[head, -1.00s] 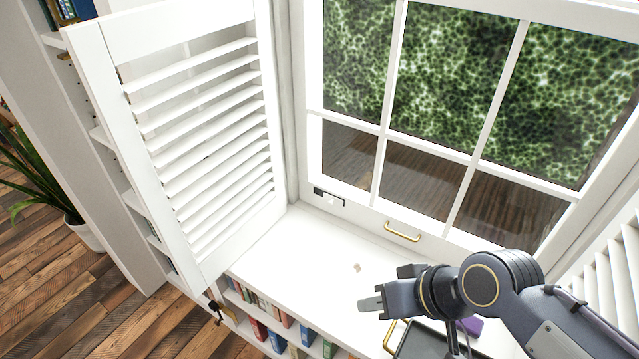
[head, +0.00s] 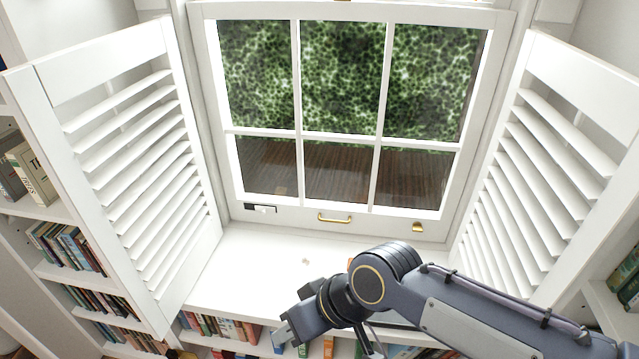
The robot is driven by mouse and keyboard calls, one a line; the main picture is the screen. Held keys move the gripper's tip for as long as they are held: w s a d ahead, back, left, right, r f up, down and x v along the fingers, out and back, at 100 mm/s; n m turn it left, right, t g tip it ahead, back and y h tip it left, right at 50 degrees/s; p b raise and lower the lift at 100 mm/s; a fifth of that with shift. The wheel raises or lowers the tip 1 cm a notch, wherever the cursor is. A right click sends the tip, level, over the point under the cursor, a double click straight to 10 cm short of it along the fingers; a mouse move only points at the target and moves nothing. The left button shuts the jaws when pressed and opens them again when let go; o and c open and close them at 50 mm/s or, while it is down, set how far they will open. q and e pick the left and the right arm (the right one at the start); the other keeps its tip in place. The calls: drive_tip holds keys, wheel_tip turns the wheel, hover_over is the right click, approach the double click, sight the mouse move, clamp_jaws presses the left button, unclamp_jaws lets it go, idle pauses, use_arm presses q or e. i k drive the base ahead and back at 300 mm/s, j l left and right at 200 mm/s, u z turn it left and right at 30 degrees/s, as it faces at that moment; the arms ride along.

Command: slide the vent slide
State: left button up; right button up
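The vent slide (head: 261,208) is a small dark slot with a pale tab in it, low on the left of the white window's bottom rail. My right gripper (head: 283,334) is at the bottom centre, in front of the sill's front edge, well below the vent slide in the picture and apart from it. It points left, and its fingers are seen too edge-on to tell their opening. My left gripper is not in view.
A brass handle (head: 334,218) and a brass catch (head: 417,227) sit on the window's bottom rail. Louvred shutters stand open at left (head: 140,165) and right (head: 545,170). The white sill (head: 250,262) is mostly clear at left. Bookshelves lie below.

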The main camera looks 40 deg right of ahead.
sight(264, 209)
drive_tip(key=j+z, duration=0.2)
drive_tip(key=z, duration=0.25)
drive_tip(key=k+j+z, duration=0.1)
drive_tip(key=z, duration=0.35)
drive_tip(key=j+z, duration=0.2)
drive_tip(key=z, duration=0.25)
drive_tip(key=k+z, duration=0.15)
drive_tip(key=z, duration=0.25)
drive_tip(key=k+j, duration=0.15)
drive_tip(key=j, duration=0.15)
drive_tip(key=k+j+u, duration=0.1)
drive_tip(key=j, duration=0.2)
drive_tip(key=k+j, duration=0.15)
drive_tip(key=j, duration=0.2)
drive_tip(key=k+j, duration=0.1)
drive_tip(key=j, duration=0.2)
drive_tip(key=i+j+u, duration=0.15)
drive_tip(key=j, duration=0.25)
drive_tip(key=i+j+u, duration=0.1)
drive_tip(key=i+j, duration=0.15)
drive_tip(key=j, duration=0.15)
drive_tip(key=i+j+u, duration=0.15)
drive_tip(key=j, duration=0.2)
drive_tip(key=i+l, duration=0.1)
drive_tip(key=i, duration=0.95)
drive_tip(key=j+u, duration=0.05)
